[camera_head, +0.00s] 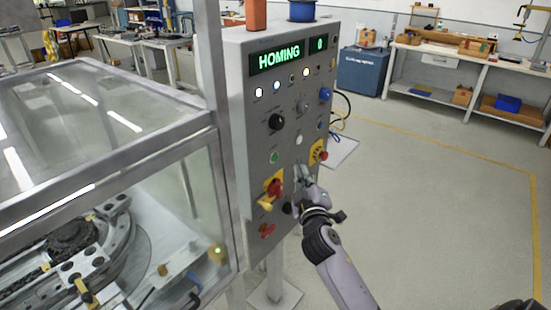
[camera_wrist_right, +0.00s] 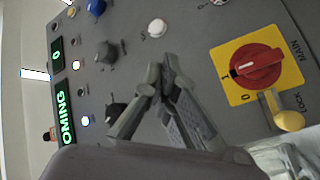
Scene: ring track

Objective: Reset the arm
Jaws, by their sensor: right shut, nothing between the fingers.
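A grey control panel (camera_head: 255,135) stands on a post, with a green display (camera_head: 275,56) reading "HOMING" and a smaller one showing "0". Its face carries lamps, black knobs (camera_head: 276,121), a blue knob (camera_head: 325,94), a white button (camera_head: 299,141) and a red rotary switch (camera_head: 275,187) on a yellow plate. My right gripper (camera_head: 302,175) is at the panel's lower right part. In the right wrist view the gripper (camera_wrist_right: 165,68) has its fingertips together, empty, close to the panel face below the white button (camera_wrist_right: 157,28). Contact cannot be told. My left gripper is not in view.
A glass-walled enclosure (camera_head: 110,130) with a ring-shaped mechanism (camera_head: 70,250) fills the left. A yellow padlock-like piece (camera_wrist_right: 286,119) is beside the red main switch (camera_wrist_right: 257,66). Workbenches (camera_head: 450,60) and a blue cabinet (camera_head: 362,70) stand behind. Open floor lies to the right.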

